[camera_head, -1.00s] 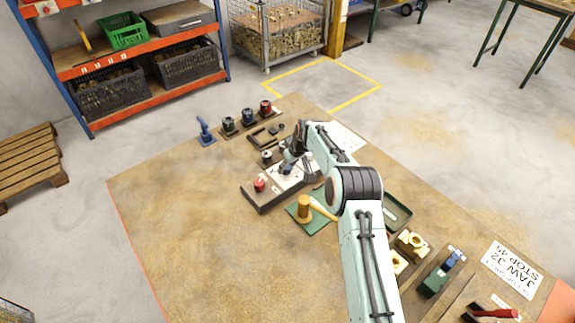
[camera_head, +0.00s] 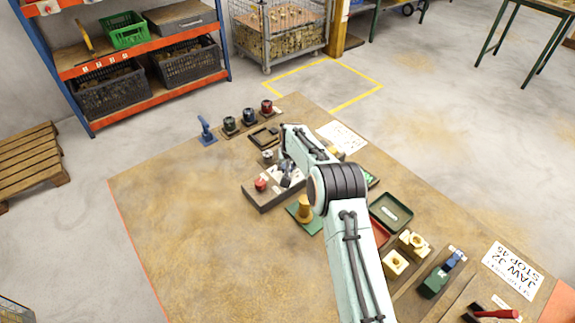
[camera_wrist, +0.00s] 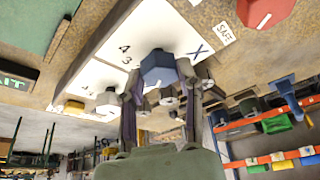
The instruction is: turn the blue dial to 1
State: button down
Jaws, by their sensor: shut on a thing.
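The blue dial (camera_wrist: 158,68) is a faceted knob on a white plate (camera_wrist: 115,50) marked with black figures, among them 4, 3 and an X. My gripper (camera_wrist: 158,82) has a finger on either side of the knob and is shut on it. Which mark the dial points to is hard to tell, as its pointer is not clear. In the head view, my gripper (camera_head: 286,172) is over the dark panel (camera_head: 263,203), and the arm hides most of the blue dial.
A red knob (camera_head: 261,184) sits close by on the same panel; it also shows in the wrist view (camera_wrist: 265,8). A yellow mallet (camera_head: 304,208) stands on a green mat in front. Trays (camera_head: 391,212) and brass parts (camera_head: 394,263) lie right. The bench's left front is clear.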

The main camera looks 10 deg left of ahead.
dwell(0.3)
jog(key=c, duration=0.7)
grip_release()
jog(key=shift+r, duration=0.1)
jog(key=v, duration=1.1)
jog(key=shift+s+r, duration=0.2)
jog(key=shift+r, duration=0.15)
